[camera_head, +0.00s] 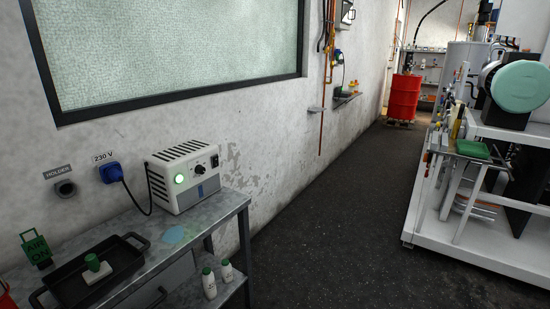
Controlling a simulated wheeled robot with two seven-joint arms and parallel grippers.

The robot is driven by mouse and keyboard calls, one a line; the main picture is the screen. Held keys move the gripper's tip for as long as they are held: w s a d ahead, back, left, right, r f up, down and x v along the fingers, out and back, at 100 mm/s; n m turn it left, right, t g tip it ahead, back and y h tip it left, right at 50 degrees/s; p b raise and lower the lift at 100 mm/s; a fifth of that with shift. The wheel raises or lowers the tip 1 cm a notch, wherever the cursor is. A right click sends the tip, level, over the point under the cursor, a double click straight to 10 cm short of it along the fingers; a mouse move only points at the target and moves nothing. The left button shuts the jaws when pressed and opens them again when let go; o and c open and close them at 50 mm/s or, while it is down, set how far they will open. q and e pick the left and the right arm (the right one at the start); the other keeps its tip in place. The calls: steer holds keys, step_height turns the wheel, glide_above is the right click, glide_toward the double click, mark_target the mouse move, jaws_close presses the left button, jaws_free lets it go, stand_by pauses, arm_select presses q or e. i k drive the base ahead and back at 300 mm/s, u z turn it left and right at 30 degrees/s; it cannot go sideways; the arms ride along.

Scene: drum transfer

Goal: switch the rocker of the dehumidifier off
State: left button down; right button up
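A white box-shaped device (165,195), which looks like the dehumidifier, stands on a grey metal bench (222,208) against the wall. Its top has dark vent slots. A round lamp (179,179) on its front glows green. A dark knob (199,169) sits to the right of the lamp. A small black switch (214,161), which looks like the rocker, is near the right edge of the front; its position is too small to tell. Neither of my grippers is in view.
A black cable runs from the device to a blue plug (111,173) marked 230 V. A black tray (118,257) with a green-topped block and a green sign (36,249) are at left. White bottles (209,283) stand lower. Dark floor (330,235) is clear; a white-framed machine (480,245) stands right.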

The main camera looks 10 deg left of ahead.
mark_target(215, 159)
steer(key=z, duration=0.5)
steer(key=i, duration=1.6)
steer(key=u, duration=0.75)
steer(key=i, duration=0.35)
steer(key=u, duration=0.25)
